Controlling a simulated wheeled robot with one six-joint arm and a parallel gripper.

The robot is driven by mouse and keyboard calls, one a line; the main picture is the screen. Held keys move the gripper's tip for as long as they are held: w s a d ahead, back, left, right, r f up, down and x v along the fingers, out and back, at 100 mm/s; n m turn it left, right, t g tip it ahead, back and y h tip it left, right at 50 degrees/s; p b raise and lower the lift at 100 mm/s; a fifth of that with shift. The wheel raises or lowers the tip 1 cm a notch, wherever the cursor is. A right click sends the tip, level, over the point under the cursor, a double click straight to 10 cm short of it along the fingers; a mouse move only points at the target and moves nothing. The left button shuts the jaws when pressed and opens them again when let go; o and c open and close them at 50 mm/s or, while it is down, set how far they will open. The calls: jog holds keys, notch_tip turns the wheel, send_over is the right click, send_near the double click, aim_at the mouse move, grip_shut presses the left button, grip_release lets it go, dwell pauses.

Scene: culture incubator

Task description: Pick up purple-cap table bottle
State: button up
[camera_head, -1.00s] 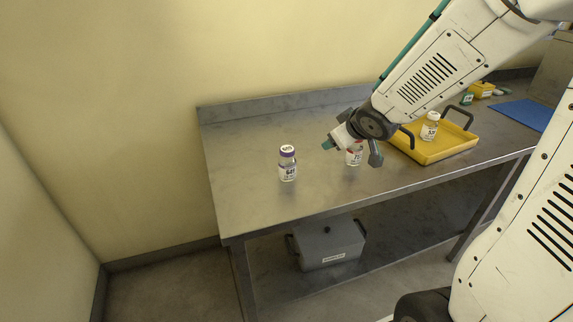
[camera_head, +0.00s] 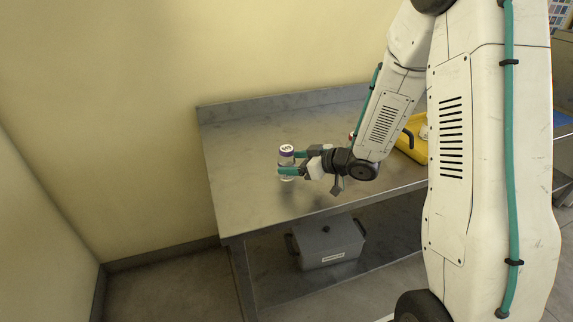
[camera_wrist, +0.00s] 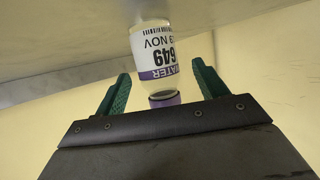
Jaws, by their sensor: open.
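The purple-cap bottle (camera_head: 286,150) stands upright on the steel table at the left in the head view. My gripper (camera_head: 289,163) is level with it, its green fingers reaching in from the right at the bottle. In the wrist view the bottle (camera_wrist: 154,55) appears upside down, with a white and purple label and a purple cap, between the two open green fingers (camera_wrist: 160,88). A gap shows on each side of the bottle there. The fingers hide part of the bottle's label in the head view.
The steel table (camera_head: 240,185) has free room in front of and left of the bottle. A yellow tray (camera_head: 412,148) is at the right, partly hidden by my arm. Another bottle (camera_head: 351,135) is mostly hidden behind my arm. A grey lidded box (camera_head: 328,243) sits on the lower shelf.

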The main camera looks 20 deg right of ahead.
aim_at(294, 162)
jog(key=x, duration=0.3)
jog(key=shift+w+f, duration=0.1)
jog(key=shift+d, duration=0.1)
jog(key=c, duration=1.1)
